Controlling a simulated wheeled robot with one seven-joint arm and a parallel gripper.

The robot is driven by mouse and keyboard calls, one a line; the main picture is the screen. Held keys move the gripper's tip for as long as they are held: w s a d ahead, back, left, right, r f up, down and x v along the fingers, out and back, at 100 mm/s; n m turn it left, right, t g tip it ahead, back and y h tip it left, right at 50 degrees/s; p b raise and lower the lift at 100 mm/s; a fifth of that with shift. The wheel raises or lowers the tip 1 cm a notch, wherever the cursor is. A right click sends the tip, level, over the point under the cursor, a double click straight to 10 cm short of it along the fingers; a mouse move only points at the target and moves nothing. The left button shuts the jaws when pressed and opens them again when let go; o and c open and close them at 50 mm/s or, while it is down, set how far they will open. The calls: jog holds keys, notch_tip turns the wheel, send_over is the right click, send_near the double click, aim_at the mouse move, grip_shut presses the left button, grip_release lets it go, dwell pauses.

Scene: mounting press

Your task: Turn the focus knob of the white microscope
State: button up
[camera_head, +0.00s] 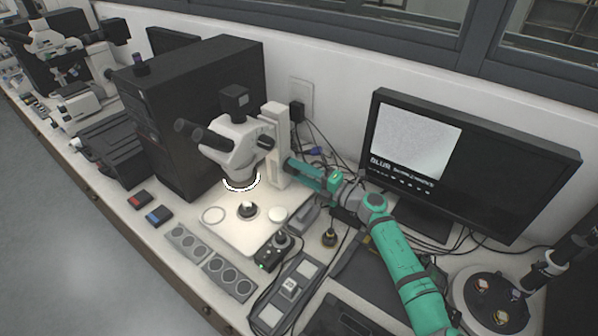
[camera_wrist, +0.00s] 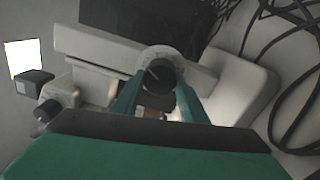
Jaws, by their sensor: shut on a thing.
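The white microscope (camera_head: 230,142) stands on its pale base plate (camera_head: 240,232), with black eyepieces and a lit ring light under its head. Its upright column (camera_head: 276,125) is at the right of the head. My gripper (camera_head: 289,163) reaches in from the right and is at the column's side. In the wrist view the round black focus knob (camera_wrist: 160,74), with a pale marked dial around it, is between the two green fingers of my gripper (camera_wrist: 159,88), which are shut on it. In the head view the knob is hidden behind my gripper.
A black computer tower (camera_head: 190,110) stands left of the microscope, and a monitor (camera_head: 470,165) showing a grey speckled picture is at the right. Cables (camera_head: 320,150) run behind the column. A small black control box (camera_head: 268,255) and grey trays (camera_head: 208,262) crowd the front.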

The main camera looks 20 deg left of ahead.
jog(key=o, duration=1)
jog(key=shift+o, duration=0.2)
jog(key=v, duration=1)
jog(key=shift+s+d, duration=0.2)
jog(key=shift+d, duration=0.15)
jog(key=shift+o, duration=0.2)
